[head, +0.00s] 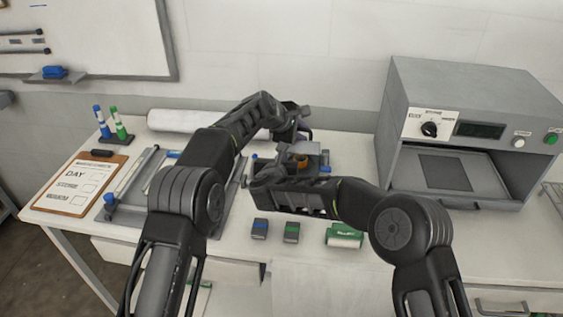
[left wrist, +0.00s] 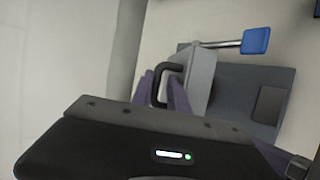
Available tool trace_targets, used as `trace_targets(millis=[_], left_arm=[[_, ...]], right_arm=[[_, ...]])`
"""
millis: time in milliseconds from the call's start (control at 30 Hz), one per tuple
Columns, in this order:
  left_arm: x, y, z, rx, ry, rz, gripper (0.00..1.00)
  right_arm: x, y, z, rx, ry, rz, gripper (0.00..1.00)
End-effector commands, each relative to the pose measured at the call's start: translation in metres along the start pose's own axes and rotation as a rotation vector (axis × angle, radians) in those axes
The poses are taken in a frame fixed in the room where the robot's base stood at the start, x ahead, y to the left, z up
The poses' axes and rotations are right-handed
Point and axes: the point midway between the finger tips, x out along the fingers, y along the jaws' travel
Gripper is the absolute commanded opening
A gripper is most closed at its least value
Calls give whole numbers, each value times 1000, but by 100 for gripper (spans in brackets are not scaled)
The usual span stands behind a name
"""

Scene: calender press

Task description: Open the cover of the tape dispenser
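The tape dispenser (head: 298,148) stands mid-table in the head view, with a grey top and an orange-brown part at its front. It is partly hidden by my arms. In the left wrist view I see a grey block (left wrist: 199,80) with a black loop handle (left wrist: 170,70). My left gripper (head: 303,128) is behind the dispenser; its purple fingers (left wrist: 163,88) lie close on both sides of the handle's bar. My right gripper (head: 262,180) is in front of the dispenser, pointing left; its fingertips are not clear.
A calender press (head: 470,120) stands at the right. Two small dark boxes (head: 260,228) and a green-and-white box (head: 344,235) lie at the front. A clipboard (head: 75,190) and a flat grey device (head: 128,200) are at the left. A white roll (head: 185,121) lies behind.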

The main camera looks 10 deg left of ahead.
Motion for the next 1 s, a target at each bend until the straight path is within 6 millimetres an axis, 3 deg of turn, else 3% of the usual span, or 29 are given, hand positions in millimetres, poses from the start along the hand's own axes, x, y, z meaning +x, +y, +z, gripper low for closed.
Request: trace_targets(millis=[33, 267, 700, 1000], left_arm=[[1, -8, -1, -2, -1, -22, 20], [-23, -6, -1, -3, -1, -19, 20], [-106, 0, -1, 0, -1, -5, 20], [-118, 0, -1, 0, -1, -4, 20]], right_arm=[[0, -3, 13, 5, -22, -7, 0], [1, -4, 13, 5, -22, -8, 0], [1, -2, 7, 3, -12, -5, 0], [0, -1, 5, 3, -8, -3, 0]])
